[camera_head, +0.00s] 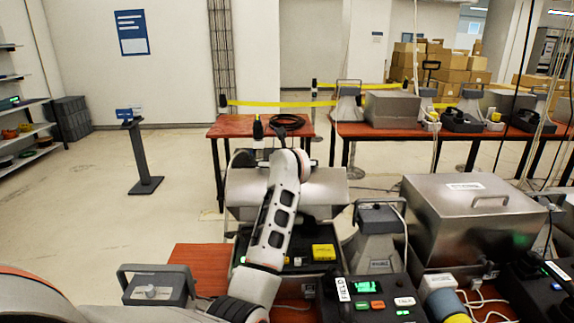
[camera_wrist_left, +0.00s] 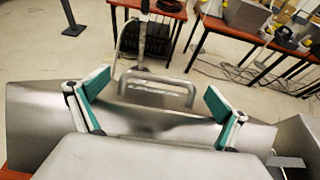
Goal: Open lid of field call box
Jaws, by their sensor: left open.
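The call box in front of me is a grey metal case with its lid (camera_head: 325,187) raised and tilted back. Below it the black inner panel (camera_head: 312,262) shows, with a yellow block (camera_head: 323,252) on it. My left arm reaches across the case to the lid, and its gripper is hidden in the head view. In the left wrist view my left gripper (camera_wrist_left: 158,105) is open, with teal pads spread wide. The lid's handle (camera_wrist_left: 160,80) lies between and beyond the fingers; I cannot tell if they touch the lid. My right gripper is not in view.
A closed metal case (camera_head: 470,215) stands to the right. A black device with a FIELD label (camera_head: 343,290) and a grey handled unit (camera_head: 378,238) sit between the cases. Another handled unit (camera_head: 155,288) is at the left. Red tables (camera_head: 228,127) and a black stand (camera_head: 139,160) are behind.

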